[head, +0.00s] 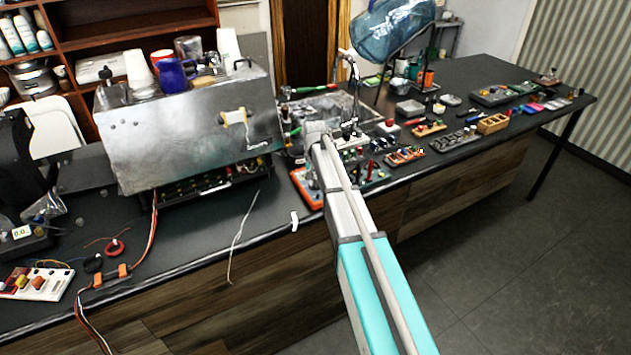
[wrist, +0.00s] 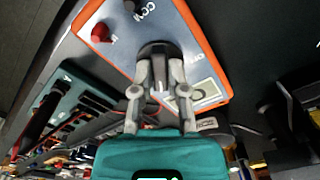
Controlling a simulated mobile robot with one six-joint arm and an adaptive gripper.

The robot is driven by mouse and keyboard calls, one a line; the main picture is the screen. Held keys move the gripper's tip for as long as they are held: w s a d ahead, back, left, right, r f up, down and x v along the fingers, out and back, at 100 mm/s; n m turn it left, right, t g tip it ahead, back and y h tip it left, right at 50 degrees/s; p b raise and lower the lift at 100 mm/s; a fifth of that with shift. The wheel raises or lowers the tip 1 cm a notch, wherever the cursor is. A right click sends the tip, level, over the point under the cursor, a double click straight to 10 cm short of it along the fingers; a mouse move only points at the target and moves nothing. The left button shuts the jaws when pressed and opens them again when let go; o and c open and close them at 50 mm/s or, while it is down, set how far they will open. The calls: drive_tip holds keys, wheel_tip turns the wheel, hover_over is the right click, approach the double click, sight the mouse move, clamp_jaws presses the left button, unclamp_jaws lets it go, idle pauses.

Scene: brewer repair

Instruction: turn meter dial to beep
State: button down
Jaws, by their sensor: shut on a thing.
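The meter (wrist: 205,40) has an orange case and a grey-blue face with printed marks. It lies on the black counter. In the head view its orange edge (head: 303,190) shows, partly covered by my arm. My gripper (wrist: 160,62) is shut on the meter's black dial (wrist: 158,47), with one finger on each side. The fingers hide part of the dial, and I cannot read its setting. A red jack (wrist: 100,32) and a dark jack (wrist: 130,6) sit on the meter's face. A small pale window (wrist: 205,90) is to the right of the fingers.
A large metal brewer (head: 190,130) stands left of the meter, with cups on top. Parts and small boards, including a wooden block (head: 492,124), crowd the counter to the right. A white cable (head: 241,235) lies on the clearer front part of the counter.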

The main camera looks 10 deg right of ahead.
drive_tip(key=m, duration=0.4)
drive_tip(key=shift+m, duration=2.1)
drive_tip(key=c, duration=0.6)
unclamp_jaws()
drive_tip(key=shift+c, duration=0.2)
drive_tip(key=shift+n, duration=0.3)
